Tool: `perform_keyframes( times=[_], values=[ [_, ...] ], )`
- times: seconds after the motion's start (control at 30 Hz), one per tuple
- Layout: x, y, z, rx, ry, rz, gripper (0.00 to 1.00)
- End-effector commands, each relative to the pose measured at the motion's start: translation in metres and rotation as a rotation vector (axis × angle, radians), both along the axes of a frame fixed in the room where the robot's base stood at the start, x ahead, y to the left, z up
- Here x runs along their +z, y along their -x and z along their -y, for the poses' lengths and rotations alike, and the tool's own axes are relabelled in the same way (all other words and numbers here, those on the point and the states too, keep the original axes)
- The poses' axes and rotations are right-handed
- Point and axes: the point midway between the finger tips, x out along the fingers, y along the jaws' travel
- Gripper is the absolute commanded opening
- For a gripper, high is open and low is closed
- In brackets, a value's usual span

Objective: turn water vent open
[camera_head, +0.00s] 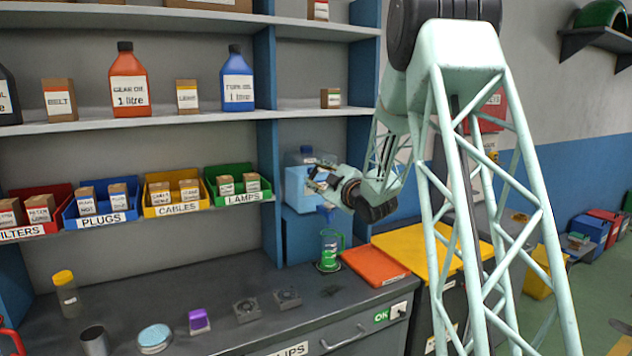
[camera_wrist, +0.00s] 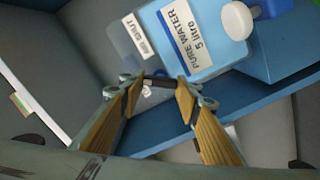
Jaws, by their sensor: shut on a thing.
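The water container (camera_wrist: 212,48) is translucent blue, labelled "PURE WATER 5 litre", with a white cap; in the head view it (camera_head: 296,190) stands at the shelf's right end. A small label beside it (camera_wrist: 138,38) seems to read "AIR SHUT". My gripper (camera_wrist: 160,84) has its two wooden-coloured fingers closed on a small dark bar, which appears to be the water vent (camera_wrist: 157,81). In the head view my gripper (camera_head: 320,180) is at the container's front right. The fingertips hide part of the vent, and its exact turn is hard to tell.
A green mug (camera_head: 329,252) stands on the bench below a blue spout (camera_head: 327,213). An orange board (camera_head: 375,265) lies to its right. Labelled bins (camera_head: 238,184) line the shelf at left. Several small items stand on the bench's front left.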

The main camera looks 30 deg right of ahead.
Motion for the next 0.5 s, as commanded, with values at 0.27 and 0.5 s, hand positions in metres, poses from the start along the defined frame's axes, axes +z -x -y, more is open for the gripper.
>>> perform_keyframes(
  times=[0.27,0.5],
  values=[
    [-0.0023,0.0001,-0.0003,0.000,0.099,0.003,0.20],
    [-0.0021,-0.0001,-0.0005,0.000,0.192,0.005,0.20]
  ],
)
